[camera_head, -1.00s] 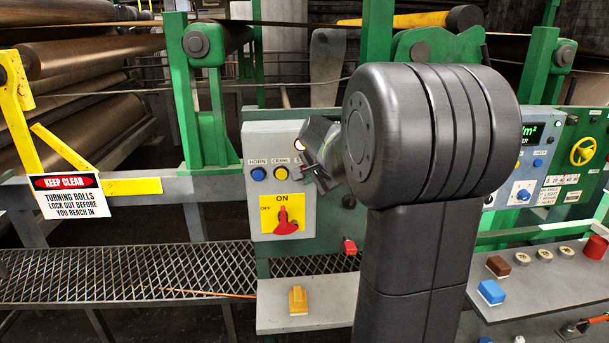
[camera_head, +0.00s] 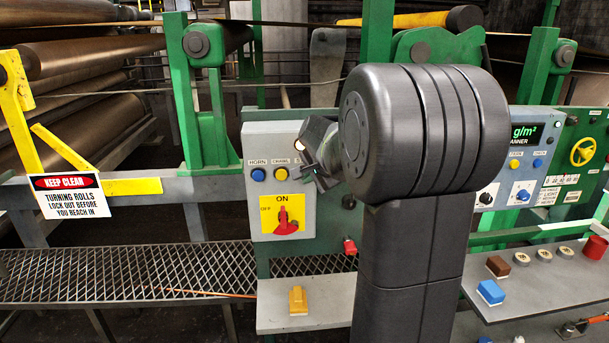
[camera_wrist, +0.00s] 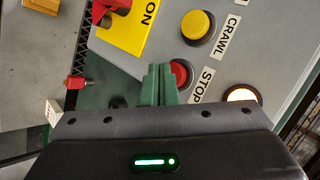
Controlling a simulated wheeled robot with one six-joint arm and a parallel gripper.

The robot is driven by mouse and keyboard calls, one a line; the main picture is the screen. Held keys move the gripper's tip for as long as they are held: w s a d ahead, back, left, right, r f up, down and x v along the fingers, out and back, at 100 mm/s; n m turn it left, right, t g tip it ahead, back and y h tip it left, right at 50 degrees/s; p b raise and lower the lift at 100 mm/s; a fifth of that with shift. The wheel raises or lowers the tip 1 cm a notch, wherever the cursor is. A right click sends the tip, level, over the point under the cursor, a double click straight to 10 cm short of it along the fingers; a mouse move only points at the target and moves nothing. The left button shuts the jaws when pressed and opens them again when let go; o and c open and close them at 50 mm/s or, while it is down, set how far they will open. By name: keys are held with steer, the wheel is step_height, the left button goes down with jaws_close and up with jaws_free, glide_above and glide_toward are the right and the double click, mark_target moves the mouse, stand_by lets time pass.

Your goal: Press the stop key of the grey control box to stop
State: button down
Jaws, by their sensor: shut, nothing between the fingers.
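The grey control box (camera_head: 260,142) stands left of my arm in the head view. In the wrist view its red stop key (camera_wrist: 180,73) shows beside the STOP label (camera_wrist: 201,84), partly covered by my fingers. My gripper (camera_head: 308,174) is shut and empty, with its tips at the box face right of the yellow crawl key (camera_head: 281,174); the stop key is hidden there. In the wrist view the green fingers (camera_wrist: 159,80) overlap the edge of the red key. I cannot tell whether they touch it.
The box also carries a blue horn key (camera_head: 258,174), a lit lamp (camera_head: 300,145) and a red rotary switch (camera_head: 284,218) on a yellow plate. A red knob (camera_head: 349,246) and a yellow block (camera_head: 298,299) are below. A keep-clear sign (camera_head: 68,196) hangs left.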

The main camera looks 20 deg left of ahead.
steer(key=shift+w+a, duration=0.25)
steer(key=shift+w, duration=0.2)
stand_by(0.7)
steer(key=shift+s, duration=0.1)
steer(key=shift+s+d, duration=0.5)
steer(key=shift+s, duration=0.25)
steer(key=s+d, duration=0.1)
steer(key=s, duration=0.1)
steer(key=s+d, duration=0.1)
steer(key=s, duration=0.1)
steer(key=shift+s+d+b, duration=0.1)
steer(key=shift+d+b, duration=0.2)
steer(key=shift+b, duration=0.05)
steer(key=shift+a, duration=0.1)
stand_by(0.6)
